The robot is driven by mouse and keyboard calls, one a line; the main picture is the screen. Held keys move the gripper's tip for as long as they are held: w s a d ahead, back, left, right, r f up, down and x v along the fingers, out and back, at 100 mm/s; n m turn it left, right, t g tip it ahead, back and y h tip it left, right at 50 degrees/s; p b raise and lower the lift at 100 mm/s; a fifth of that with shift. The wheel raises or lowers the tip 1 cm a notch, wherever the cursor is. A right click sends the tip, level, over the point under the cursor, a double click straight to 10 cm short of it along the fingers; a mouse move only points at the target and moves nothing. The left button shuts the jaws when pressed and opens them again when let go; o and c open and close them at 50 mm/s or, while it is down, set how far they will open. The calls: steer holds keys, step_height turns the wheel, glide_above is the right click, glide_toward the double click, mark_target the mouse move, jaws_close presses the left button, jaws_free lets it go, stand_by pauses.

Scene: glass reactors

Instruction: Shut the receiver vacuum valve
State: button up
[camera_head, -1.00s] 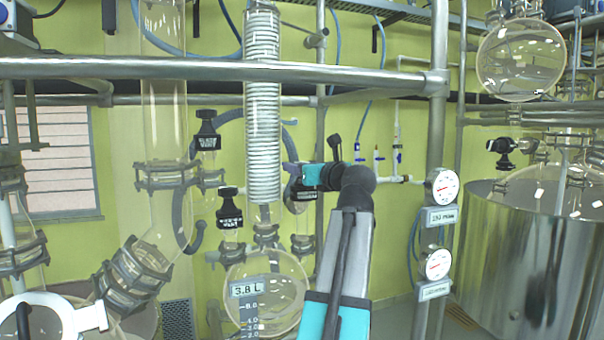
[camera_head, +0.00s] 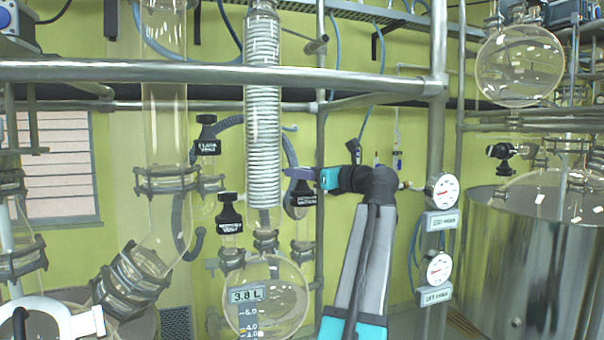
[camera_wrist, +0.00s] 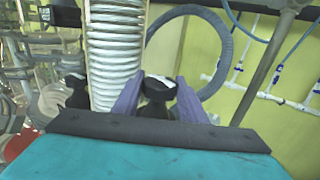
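A black valve knob with a small label (camera_head: 298,197) sits just right of the coiled glass condenser, above the round receiver flask (camera_head: 283,308). Its label is too small to read surely. My gripper (camera_head: 299,173) reaches it from the right, its purple finger beside the top of the knob. In the wrist view my gripper (camera_wrist: 160,98) has its two purple fingers apart, one on each side of a black knob with a pale label (camera_wrist: 158,86). A gap shows beside the knob, so the gripper looks open. The valve stem is hidden behind the gripper body.
Two similar black knobs stand to the left, an upper one (camera_head: 207,146) and a lower one (camera_head: 229,222). The coiled condenser (camera_head: 262,110) is close left of my gripper. A steel rail (camera_head: 340,80) crosses above. Two gauges (camera_head: 442,190) (camera_head: 438,269) hang at right.

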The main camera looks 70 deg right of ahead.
steer(key=shift+c, duration=1.4)
steer(key=shift+a+r+m+g+h+p, duration=0.15)
steer(key=shift+m+g+h+p, duration=0.2)
steer(key=shift+h+p, duration=0.4)
steer(key=m+g+h+p, duration=0.2)
steer(key=m+h+p, duration=0.1)
steer(key=p, duration=0.2)
steer(key=shift+p, duration=0.35)
steer(key=shift+f+g+h, duration=0.2)
steer(key=shift+g+h, duration=0.15)
steer(key=shift+w+m+g+h, duration=0.1)
steer(key=shift+m+g+h, duration=0.8)
steer(key=shift+m, duration=0.05)
steer(key=shift+m+g+h, duration=1.2)
steer(key=shift+m+g, duration=0.2)
steer(key=shift+g, duration=0.5)
steer(key=o, duration=0.9)
steer(key=shift+c, duration=0.2)
